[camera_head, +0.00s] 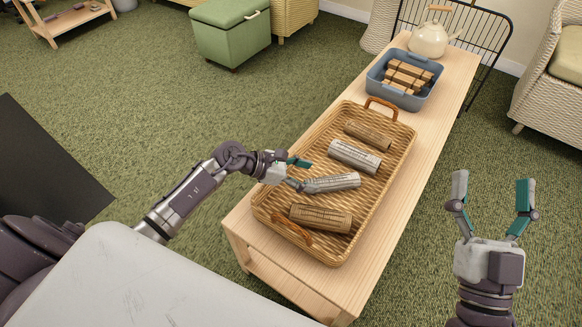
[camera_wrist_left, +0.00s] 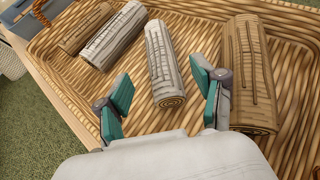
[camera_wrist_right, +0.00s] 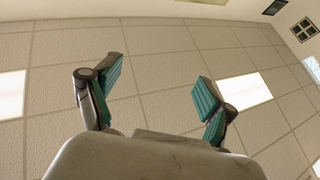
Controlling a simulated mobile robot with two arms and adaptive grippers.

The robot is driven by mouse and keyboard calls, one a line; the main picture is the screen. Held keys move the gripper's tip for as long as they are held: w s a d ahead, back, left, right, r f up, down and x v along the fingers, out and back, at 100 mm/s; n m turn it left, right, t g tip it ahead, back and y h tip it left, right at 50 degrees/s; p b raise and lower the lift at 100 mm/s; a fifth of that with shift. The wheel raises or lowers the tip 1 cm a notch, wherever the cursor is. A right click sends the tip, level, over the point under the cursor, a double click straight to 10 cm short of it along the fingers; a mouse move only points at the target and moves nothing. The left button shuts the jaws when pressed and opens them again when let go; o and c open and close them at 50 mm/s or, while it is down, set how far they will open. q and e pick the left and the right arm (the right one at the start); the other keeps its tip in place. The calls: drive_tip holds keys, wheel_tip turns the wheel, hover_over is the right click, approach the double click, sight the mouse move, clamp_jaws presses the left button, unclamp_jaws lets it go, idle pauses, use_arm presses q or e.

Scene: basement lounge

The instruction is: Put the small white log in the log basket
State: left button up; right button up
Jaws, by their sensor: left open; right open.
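The small white log (camera_head: 332,183) lies in a wicker tray (camera_head: 398,165) on a long wooden bench, between a larger white log (camera_head: 354,156) and a thick brown log (camera_head: 320,217). My left gripper (camera_head: 301,174) is open at the small white log's left end. In the left wrist view the small white log (camera_wrist_left: 163,65) points in between the open fingers (camera_wrist_left: 163,84), not gripped.
A thinner brown log (camera_head: 367,134) also lies in the tray. Beyond it are a blue bin (camera_head: 372,88) of wooden blocks and a cream kettle (camera_head: 428,41). A black wire screen (camera_head: 487,35) stands behind. A wicker chair (camera_head: 540,85) is at the right. Green carpet surrounds the bench.

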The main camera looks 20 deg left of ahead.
use_arm(q)
drive_tip(key=v, duration=0.4)
drive_tip(key=shift+s+a+r+p, duration=0.25)
drive_tip(key=shift+p, duration=0.1)
drive_tip(key=s+d+r+n+t+h, duration=0.25)
drive_tip(key=d+r+n+t, duration=0.2)
drive_tip(key=r+n, duration=0.3)
drive_tip(key=s+d+r+n+t+h, duration=0.1)
drive_tip(key=d+r+n+t+h, duration=0.2)
drive_tip(key=d+r+n, duration=0.4)
drive_tip(key=s+a+r+n+t+y, duration=0.2)
drive_tip(key=r+n+t+y, duration=0.1)
drive_tip(key=n, duration=1.2)
drive_tip(key=s+a+r+n+t+y, duration=0.2)
drive_tip(key=r+n+y, duration=0.3)
drive_tip(key=n, duration=1)
drive_tip(key=t+y, duration=0.1)
drive_tip(key=y, duration=0.2)
drive_tip(key=shift+s+a+r, duration=0.2)
drive_tip(key=shift+s+r, duration=0.1)
use_arm(e)
drive_tip(key=f+g, duration=0.1)
drive_tip(key=w+f+g, duration=0.1)
drive_tip(key=f+h, duration=0.1)
drive_tip(key=f, duration=0.1)
drive_tip(key=shift+w+d+g, duration=0.1)
drive_tip(key=shift+w+g, duration=0.2)
drive_tip(key=shift+g, duration=0.1)
